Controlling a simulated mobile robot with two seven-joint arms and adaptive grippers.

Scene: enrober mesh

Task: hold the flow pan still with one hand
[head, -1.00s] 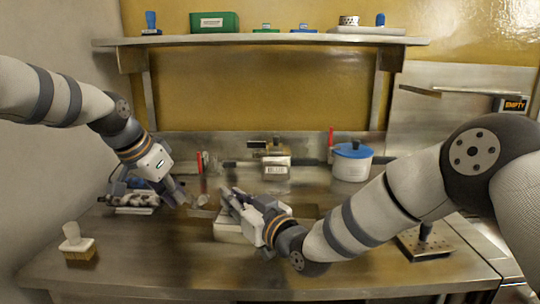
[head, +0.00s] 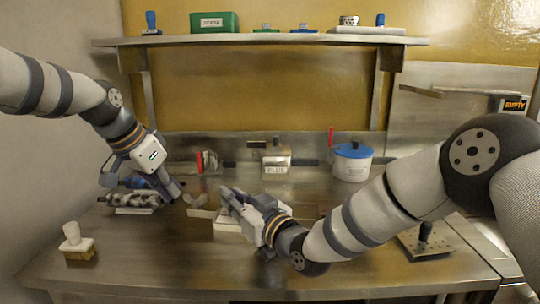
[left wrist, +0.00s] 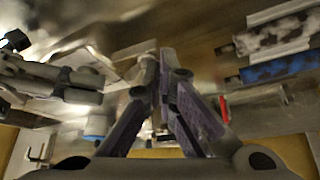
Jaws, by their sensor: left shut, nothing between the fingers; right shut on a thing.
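A low pale metal pan (head: 226,230), which I take to be the flow pan, sits on the steel table near the middle. My right gripper (head: 230,200) reaches over it from the right and is shut on a part at its far left. The gripper hides much of the pan and the exact grip. My left gripper (head: 178,192) is shut and empty, left of the pan and apart from it, just above the table. In the left wrist view its fingertips (left wrist: 162,58) meet with nothing between them.
A grey-and-white roller on a stand (head: 132,200) lies beside my left gripper. A brush (head: 76,242) stands front left. A labelled box (head: 276,160) and a blue-lidded pot (head: 352,162) stand at the back. A perforated plate (head: 428,243) lies right. The front middle is clear.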

